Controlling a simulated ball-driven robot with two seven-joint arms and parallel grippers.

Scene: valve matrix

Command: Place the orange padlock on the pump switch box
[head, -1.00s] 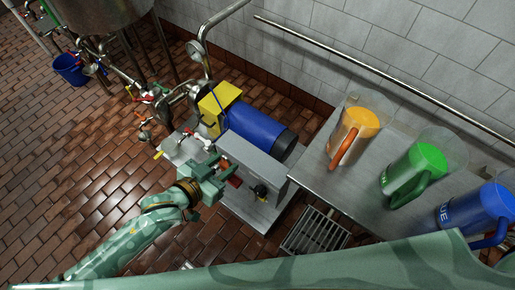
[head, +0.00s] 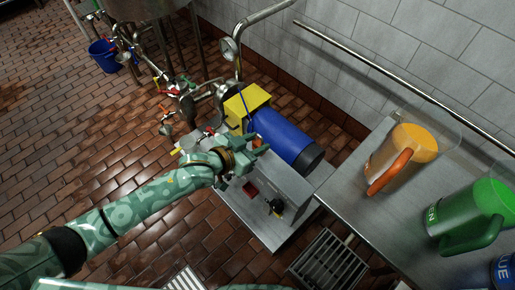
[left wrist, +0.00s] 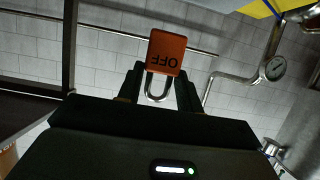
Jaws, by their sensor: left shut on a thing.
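The orange padlock (left wrist: 167,52) shows in the left wrist view as an orange-red block marked OFF, upside down, with its metal shackle (left wrist: 150,92) towards my gripper. My left gripper (left wrist: 160,86) is shut on it. In the head view, my left gripper (head: 260,146) is over the far left end of the grey pump switch box (head: 290,187). The box's front carries a red patch (head: 250,188) and a black knob (head: 275,206). I cannot tell whether the padlock touches the box. My right gripper is out of view.
The blue pump motor (head: 283,138) and a yellow block (head: 247,103) stand behind the box. Pipes and valves (head: 187,105) are to the left. A steel table with an orange jug (head: 408,150) and a green jug (head: 470,215) is at right.

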